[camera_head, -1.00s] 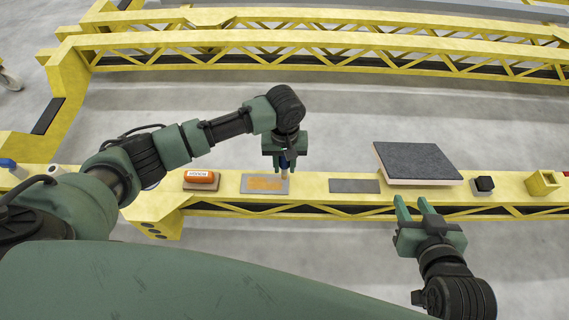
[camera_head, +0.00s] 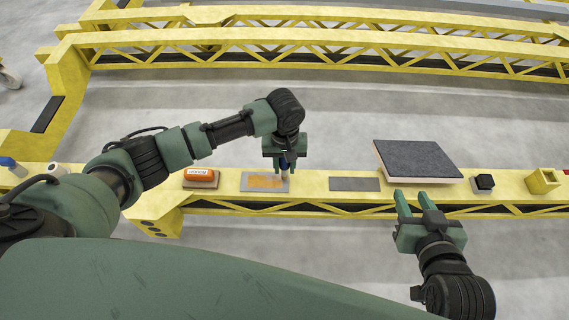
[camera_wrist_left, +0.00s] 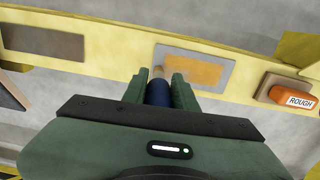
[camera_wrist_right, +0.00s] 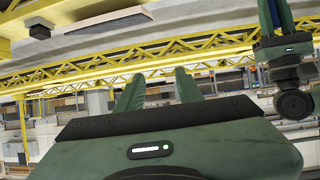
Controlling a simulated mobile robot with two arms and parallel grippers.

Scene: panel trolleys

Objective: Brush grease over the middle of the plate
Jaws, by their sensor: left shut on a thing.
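A flat grey plate (camera_head: 246,187) lies on the yellow beam, with an orange grease patch (camera_head: 262,181) across its middle. My left gripper (camera_head: 285,160) is shut on a brush (camera_wrist_left: 158,92) with a blue handle and a pale tip. The brush points down at the plate's right end in the head view. In the left wrist view its tip overlaps the left end of the plate (camera_wrist_left: 228,83); I cannot tell if it touches. My right gripper (camera_head: 413,200) is open and empty at the beam's near edge; its parted fingers also show in the right wrist view (camera_wrist_right: 157,90).
On the yellow beam (camera_head: 315,184), an orange block labelled ROUGH (camera_head: 200,176) sits left of the plate. A bare grey plate (camera_head: 354,184), a dark-topped panel (camera_head: 418,160), a black block (camera_head: 484,183) and a yellow holder (camera_head: 542,181) stand to the right.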

